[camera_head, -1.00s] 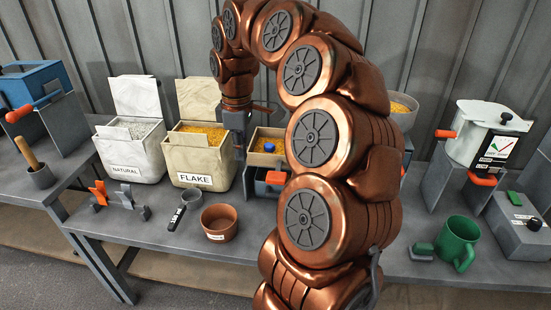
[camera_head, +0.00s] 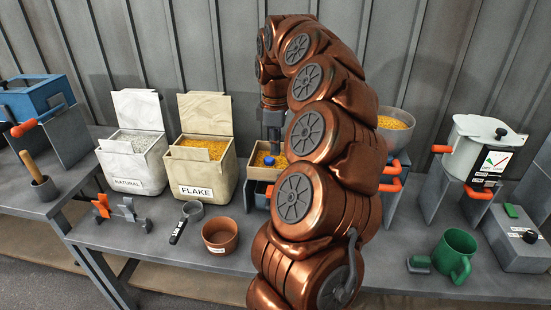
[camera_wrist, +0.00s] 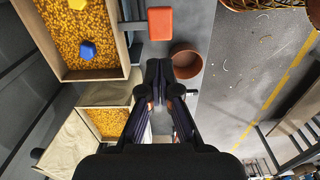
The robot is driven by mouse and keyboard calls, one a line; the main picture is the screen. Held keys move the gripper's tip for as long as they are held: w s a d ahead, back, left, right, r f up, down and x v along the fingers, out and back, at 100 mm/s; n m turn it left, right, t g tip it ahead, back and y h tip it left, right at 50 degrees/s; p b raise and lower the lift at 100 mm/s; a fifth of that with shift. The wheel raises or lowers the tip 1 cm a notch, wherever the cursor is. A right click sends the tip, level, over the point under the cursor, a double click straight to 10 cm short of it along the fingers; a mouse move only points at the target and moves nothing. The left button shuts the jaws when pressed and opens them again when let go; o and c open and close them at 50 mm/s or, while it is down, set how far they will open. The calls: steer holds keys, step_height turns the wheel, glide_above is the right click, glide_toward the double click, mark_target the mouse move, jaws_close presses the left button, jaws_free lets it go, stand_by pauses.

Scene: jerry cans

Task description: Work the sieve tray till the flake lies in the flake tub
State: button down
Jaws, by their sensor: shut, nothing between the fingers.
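The sieve tray (camera_head: 258,173) is a wooden-framed box of yellow flake with a blue piece on top, partly hidden behind my arm. In the wrist view the sieve tray (camera_wrist: 101,74) fills the upper left, holding a blue and a yellow lump, with an orange-red handle (camera_wrist: 160,23) at its side. The flake tub (camera_head: 203,190), cream and labelled FLAKE, stands open to its left with yellow flake inside; it also shows in the wrist view (camera_wrist: 83,141). My gripper (camera_wrist: 159,72) is shut and empty beside the tray's handle side; in the head view it (camera_head: 273,148) appears at the tray.
A NATURAL tub (camera_head: 133,175) stands left of the flake tub. A brown bowl (camera_head: 220,240) and a black-handled scoop (camera_head: 180,228) sit in front. A grey bowl of flake (camera_head: 395,125), a white pot (camera_head: 480,145) and a green mug (camera_head: 454,255) are to the right.

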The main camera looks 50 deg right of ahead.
step_height(320, 180, down, 13)
steer(key=shift+a+f+p, duration=0.1)
steer(key=shift+p, duration=0.65)
steer(key=f+b, duration=0.1)
steer(key=b, duration=0.1)
steer(key=f+h+b, duration=0.1)
steer(key=f+b, duration=0.1)
steer(key=b, duration=0.1)
steer(key=shift+s+a+f+t, duration=0.15)
steer(key=shift+s+a+t, duration=0.05)
steer(key=shift+t, duration=0.2)
steer(key=shift+s+a+f+h+b, duration=0.2)
steer(key=shift+f+h+b, duration=0.1)
steer(key=shift+f+b, duration=0.3)
steer(key=shift+a+f, duration=0.15)
steer(key=shift+s, duration=0.1)
step_height(320, 180, up, 15)
steer(key=a+p, duration=0.1)
steer(key=shift+s, duration=0.25)
stand_by(0.8)
